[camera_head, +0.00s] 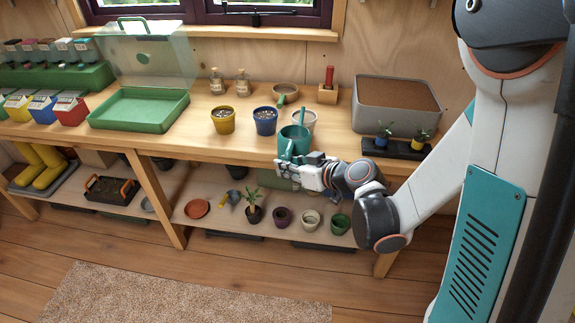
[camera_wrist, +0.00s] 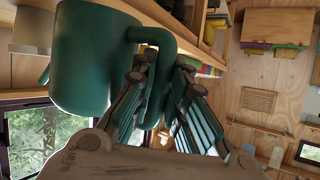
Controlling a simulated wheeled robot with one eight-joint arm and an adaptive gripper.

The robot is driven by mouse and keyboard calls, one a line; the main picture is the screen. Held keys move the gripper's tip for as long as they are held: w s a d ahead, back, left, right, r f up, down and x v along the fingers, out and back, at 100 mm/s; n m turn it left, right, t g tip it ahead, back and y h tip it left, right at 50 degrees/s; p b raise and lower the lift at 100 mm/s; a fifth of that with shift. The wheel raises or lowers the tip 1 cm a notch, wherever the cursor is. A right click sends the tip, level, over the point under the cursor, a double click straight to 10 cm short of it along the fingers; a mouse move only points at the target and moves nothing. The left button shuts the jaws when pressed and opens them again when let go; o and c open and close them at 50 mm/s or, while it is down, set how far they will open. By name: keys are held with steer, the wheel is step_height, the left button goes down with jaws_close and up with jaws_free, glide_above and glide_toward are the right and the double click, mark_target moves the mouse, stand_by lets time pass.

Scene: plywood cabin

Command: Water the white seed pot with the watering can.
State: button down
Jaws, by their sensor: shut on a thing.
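The teal watering can (camera_head: 293,142) is at the bench's front edge, and its spout (camera_head: 300,116) points back toward the white seed pot (camera_head: 311,123). The can body and spout partly hide the pot. I cannot tell whether the spout is over the rim. My gripper (camera_head: 287,162) is shut on the can's handle, in front of the can. In the wrist view, the can body (camera_wrist: 92,60) fills the upper left, and my fingers (camera_wrist: 160,100) are around its handle (camera_wrist: 165,42). No water shows.
A yellow pot (camera_head: 222,124) and a blue pot (camera_head: 265,124) stand left of the white pot. A grey soil bin (camera_head: 394,124) and a black tray with small plants (camera_head: 380,151) are to the right. A green propagator tray (camera_head: 110,122) is further left.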

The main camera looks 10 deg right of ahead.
mark_target(287, 155)
steer(key=shift+s+r+m+g+p, duration=0.15)
steer(key=shift+r+m+g+p, duration=0.2)
steer(key=shift+r+p, duration=0.85)
steer(key=shift+r+m+g+p, duration=0.35)
steer(key=shift+r+g+p, duration=0.2)
steer(key=shift+r+p, duration=0.95)
steer(key=shift+f, duration=0.15)
steer(key=shift+a+f+b, duration=0.1)
steer(key=shift+f+b, duration=0.2)
steer(key=shift+b, duration=0.15)
steer(key=shift+f+t+b, duration=0.3)
steer(key=shift+f+b, duration=0.55)
steer(key=shift+b, duration=0.2)
steer(key=shift+f+b, duration=0.25)
steer(key=shift+b, duration=0.15)
steer(key=shift+m+g, duration=0.3)
steer(key=shift+g, duration=0.3)
steer(key=shift+r+p, duration=2.6)
steer(key=shift+p, duration=0.05)
